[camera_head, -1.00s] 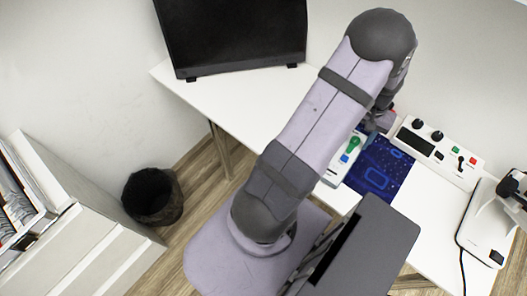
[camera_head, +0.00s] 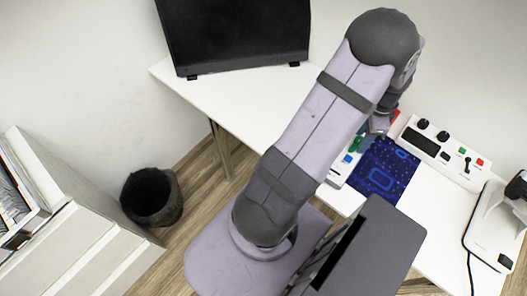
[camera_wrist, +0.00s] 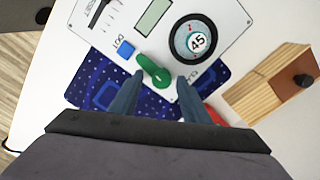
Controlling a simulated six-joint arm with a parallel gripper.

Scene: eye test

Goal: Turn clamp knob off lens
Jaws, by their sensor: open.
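A green knob with a handle (camera_wrist: 153,71) stands on a white panel (camera_wrist: 172,15) in the wrist view; it looks like the clamp knob, beside a partly hidden label. My gripper (camera_wrist: 159,86) is open, its two dark blue fingers on either side of the knob's near end. I cannot tell whether they touch it. A round black-ringed window showing "45" (camera_wrist: 196,41) sits right of the knob and may be the lens. In the head view the green knob (camera_head: 355,144) shows partly beside my arm, which hides most of the panel.
The panel also has a blue button (camera_wrist: 125,49) and a grey display (camera_wrist: 154,17). A patterned blue mat (camera_head: 384,172) lies under it. A control box (camera_head: 445,152) and a monitor (camera_head: 235,35) stand on the table.

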